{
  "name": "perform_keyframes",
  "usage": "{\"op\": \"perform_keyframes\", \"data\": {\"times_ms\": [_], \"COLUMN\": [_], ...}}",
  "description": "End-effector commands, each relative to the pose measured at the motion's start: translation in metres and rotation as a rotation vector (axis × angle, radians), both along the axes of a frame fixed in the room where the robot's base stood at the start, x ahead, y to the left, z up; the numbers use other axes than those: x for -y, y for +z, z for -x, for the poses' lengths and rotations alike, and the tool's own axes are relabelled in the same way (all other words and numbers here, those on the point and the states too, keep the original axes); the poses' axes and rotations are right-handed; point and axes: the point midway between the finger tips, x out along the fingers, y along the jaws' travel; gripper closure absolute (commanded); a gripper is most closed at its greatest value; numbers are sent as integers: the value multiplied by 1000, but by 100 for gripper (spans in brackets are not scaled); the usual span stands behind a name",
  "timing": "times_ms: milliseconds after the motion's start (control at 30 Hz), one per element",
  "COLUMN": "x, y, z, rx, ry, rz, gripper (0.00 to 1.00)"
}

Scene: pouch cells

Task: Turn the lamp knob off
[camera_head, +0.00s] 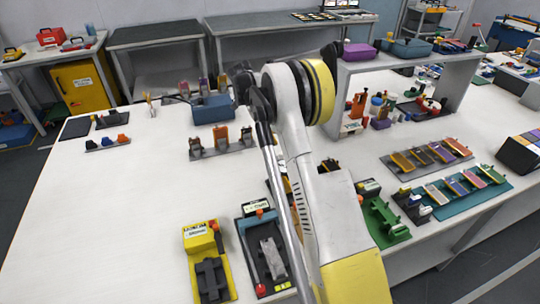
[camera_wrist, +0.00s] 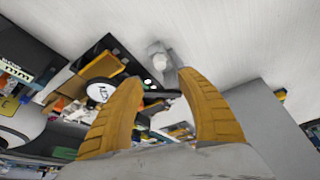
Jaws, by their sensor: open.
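My gripper (camera_wrist: 158,78) shows in the wrist view as two orange fingers, spread apart with nothing held between them. Just beyond the fingertips a small grey-white knob-like piece (camera_wrist: 158,54) stands against a pale surface; I cannot tell for sure that it is the lamp knob. It looks apart from both fingers. A round white piece with dark lettering (camera_wrist: 101,91) is left of the fingertips. In the head view my arm reaches to the far part of the white table, and the fingers and any lamp knob cannot be made out there.
A blue box (camera_head: 213,109) sits beside the arm's far end. A stand with orange-topped pieces (camera_head: 221,146) is nearer. A yellow station (camera_head: 207,262) and a dark tray (camera_head: 262,236) lie in front. A grey shelf (camera_head: 455,84) stands right. The table's left side is largely clear.

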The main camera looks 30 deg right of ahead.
Motion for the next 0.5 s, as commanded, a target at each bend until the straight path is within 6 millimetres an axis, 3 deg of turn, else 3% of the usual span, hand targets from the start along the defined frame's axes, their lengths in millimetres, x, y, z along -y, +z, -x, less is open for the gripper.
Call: {"op": "perform_keyframes", "data": {"times_ms": [100,300,500], "x": [7,19,25], "y": [-27,-62,-81], "z": [5,14,19], "rx": [1,2,2], "ry": [0,1,2], "rz": [-1,-1,-2], "gripper": [55,55,55]}}
